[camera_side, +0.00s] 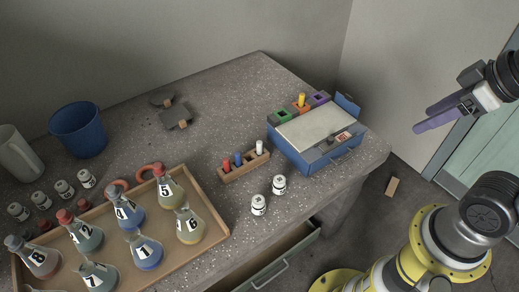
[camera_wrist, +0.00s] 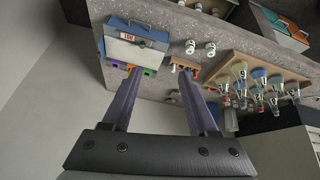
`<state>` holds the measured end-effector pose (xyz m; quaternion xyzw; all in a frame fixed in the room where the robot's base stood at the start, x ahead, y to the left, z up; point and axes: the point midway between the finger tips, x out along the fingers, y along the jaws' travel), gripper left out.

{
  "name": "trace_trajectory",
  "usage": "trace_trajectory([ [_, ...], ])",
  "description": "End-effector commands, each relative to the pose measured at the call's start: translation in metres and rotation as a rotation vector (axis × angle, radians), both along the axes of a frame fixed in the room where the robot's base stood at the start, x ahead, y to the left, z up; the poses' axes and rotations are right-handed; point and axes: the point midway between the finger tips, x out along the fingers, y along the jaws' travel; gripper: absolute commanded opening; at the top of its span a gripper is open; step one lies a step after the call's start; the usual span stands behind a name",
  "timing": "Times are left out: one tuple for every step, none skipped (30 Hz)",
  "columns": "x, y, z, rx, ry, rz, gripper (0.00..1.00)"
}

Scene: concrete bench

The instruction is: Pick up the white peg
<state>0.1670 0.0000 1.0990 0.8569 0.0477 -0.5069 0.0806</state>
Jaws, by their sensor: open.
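The white peg (camera_side: 260,147) stands upright at the right end of a small wooden rack (camera_side: 244,168), beside a blue peg (camera_side: 238,159) and a red peg (camera_side: 227,165). The rack also shows in the wrist view (camera_wrist: 185,64), small and partly behind a finger; I cannot clearly make out the white peg there. My gripper (camera_side: 424,118) is high at the right, well away from the rack and past the bench edge. In the wrist view its two purple fingers (camera_wrist: 158,80) are spread with nothing between them.
A blue box (camera_side: 318,157) with coloured blocks and a yellow peg stands right of the rack. Two white jars (camera_side: 269,195) stand in front. A wooden tray (camera_side: 215,238) of numbered flasks is at the left. A drawer (camera_side: 282,262) hangs open below.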

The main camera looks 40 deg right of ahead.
Motion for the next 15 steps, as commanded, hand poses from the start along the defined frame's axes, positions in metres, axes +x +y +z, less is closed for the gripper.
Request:
trace_trajectory([
  [0.006,0.000,0.012,-0.031,-0.025,0.055,0.59],
  [0.011,0.000,0.019,-0.052,-0.033,0.090,0.59],
  [0.018,0.000,0.028,-0.079,-0.040,0.139,0.59],
  [0.025,0.000,0.034,-0.100,-0.042,0.176,0.59],
  [0.032,0.001,0.040,-0.121,-0.043,0.214,0.59],
  [0.042,0.002,0.048,-0.149,-0.042,0.265,0.59],
  [0.050,0.002,0.053,-0.169,-0.039,0.304,0.59],
  [0.059,0.003,0.058,-0.188,-0.036,0.342,0.59],
  [0.071,0.004,0.064,-0.211,-0.031,0.390,0.59],
  [0.080,0.005,0.068,-0.229,-0.026,0.427,0.59],
  [0.090,0.006,0.071,-0.246,-0.020,0.464,0.59],
  [0.103,0.008,0.075,-0.269,-0.012,0.513,0.59],
  [0.115,0.010,0.077,-0.285,-0.004,0.552,0.59],
  [0.126,0.012,0.078,-0.302,0.004,0.592,0.59],
  [0.142,0.014,0.079,-0.321,0.016,0.644,0.59],
])
